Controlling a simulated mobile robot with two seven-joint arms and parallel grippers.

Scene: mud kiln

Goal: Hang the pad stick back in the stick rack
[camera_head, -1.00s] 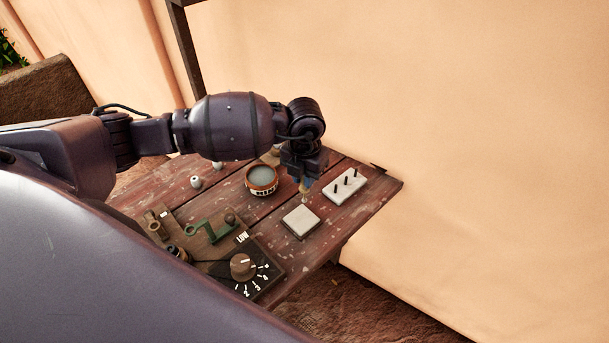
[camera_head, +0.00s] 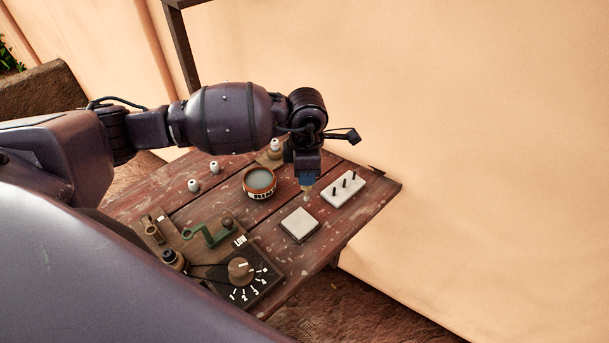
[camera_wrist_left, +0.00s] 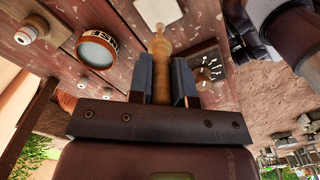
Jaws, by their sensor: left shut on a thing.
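My left gripper (camera_head: 308,184) points down over the table and is shut on the pad stick (camera_wrist_left: 160,68), a tan wooden stick gripped upright between the dark blue fingers. The pad stick's pale lower end (camera_head: 307,194) shows under the fingers in the head view, above the table between the square white pad (camera_head: 299,223) and the white block with three dark pegs (camera_head: 343,187). A wooden stand (camera_head: 266,159) with a white-topped piece is partly hidden behind the wrist. I cannot tell surely which is the stick rack. My right gripper is not in view.
A round RINSE bowl (camera_head: 260,182) stands left of the gripper. Small white knobs (camera_head: 194,185) are farther left. The wall (camera_head: 480,150) is behind the table (camera_head: 345,222).

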